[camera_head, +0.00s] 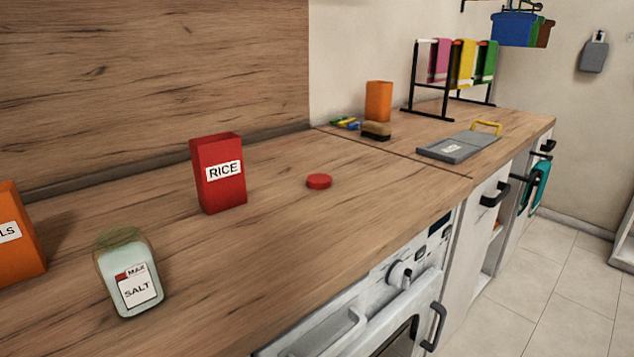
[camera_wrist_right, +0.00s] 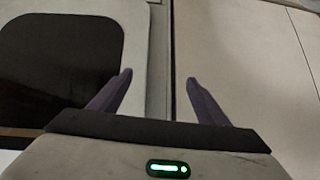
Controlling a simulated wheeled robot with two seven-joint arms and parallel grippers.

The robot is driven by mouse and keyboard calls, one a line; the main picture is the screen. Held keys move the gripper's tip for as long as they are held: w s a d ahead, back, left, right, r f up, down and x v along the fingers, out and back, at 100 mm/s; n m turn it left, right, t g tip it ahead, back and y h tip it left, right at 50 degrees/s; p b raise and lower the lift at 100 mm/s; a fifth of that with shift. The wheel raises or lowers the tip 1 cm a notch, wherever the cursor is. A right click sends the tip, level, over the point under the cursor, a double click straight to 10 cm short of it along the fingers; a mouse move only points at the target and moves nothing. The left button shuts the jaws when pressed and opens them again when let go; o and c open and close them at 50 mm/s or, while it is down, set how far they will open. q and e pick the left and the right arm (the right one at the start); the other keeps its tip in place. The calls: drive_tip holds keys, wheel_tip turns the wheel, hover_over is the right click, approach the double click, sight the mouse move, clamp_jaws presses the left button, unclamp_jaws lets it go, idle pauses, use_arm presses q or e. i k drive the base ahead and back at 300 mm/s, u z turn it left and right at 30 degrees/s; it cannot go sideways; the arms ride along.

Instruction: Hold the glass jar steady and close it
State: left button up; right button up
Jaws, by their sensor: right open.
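The glass jar (camera_head: 128,275) stands upright on the wooden counter at the lower left of the head view. It holds pale contents, bears a label reading SALT, and its top appears uncovered. A round red lid (camera_head: 319,181) lies flat on the counter, apart from the jar, to the right of the red rice box. My right gripper (camera_wrist_right: 159,80) shows in the right wrist view with its two purple fingers apart and nothing between them. It faces pale cabinet fronts with a dark panel at left. Neither gripper shows in the head view.
A red rice box (camera_head: 218,172) stands between jar and lid. An orange box (camera_head: 17,234) is left of the jar. Farther back are a brush (camera_head: 376,130), an orange container (camera_head: 378,101), a grey board (camera_head: 459,147) and a cloth rack (camera_head: 452,75). Counter around the lid is clear.

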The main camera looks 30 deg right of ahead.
sight(124, 259)
drive_tip(key=k, duration=1)
